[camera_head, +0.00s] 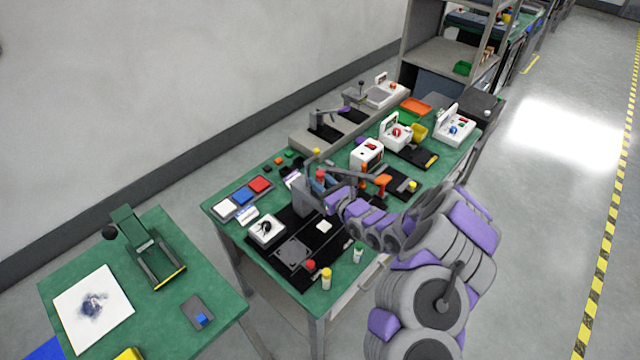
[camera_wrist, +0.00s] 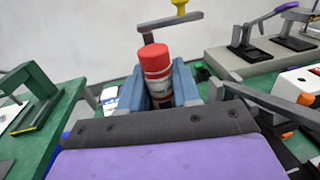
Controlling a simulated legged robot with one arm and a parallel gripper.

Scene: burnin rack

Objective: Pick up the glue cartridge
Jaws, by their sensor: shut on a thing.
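The glue cartridge (camera_wrist: 156,70) has a red cap and a grey-white body with a dark red band lower down. It stands roughly upright, tilted slightly, between the blue-grey jaws of my gripper (camera_wrist: 160,92) in the wrist view. The jaws are shut on it, one on each side. In the head view my gripper (camera_head: 318,184) is above the middle of the green workbench, and the red cap of the cartridge (camera_head: 320,175) shows at its end. The lower end of the cartridge is hidden behind my wrist in the wrist view.
A grey post with a yellow-knobbed arm (camera_wrist: 178,20) stands close behind the cartridge. A white device (camera_head: 367,153) and an orange-handled tool (camera_head: 378,183) are to the right. Small bottles (camera_head: 326,279) stand at the front edge.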

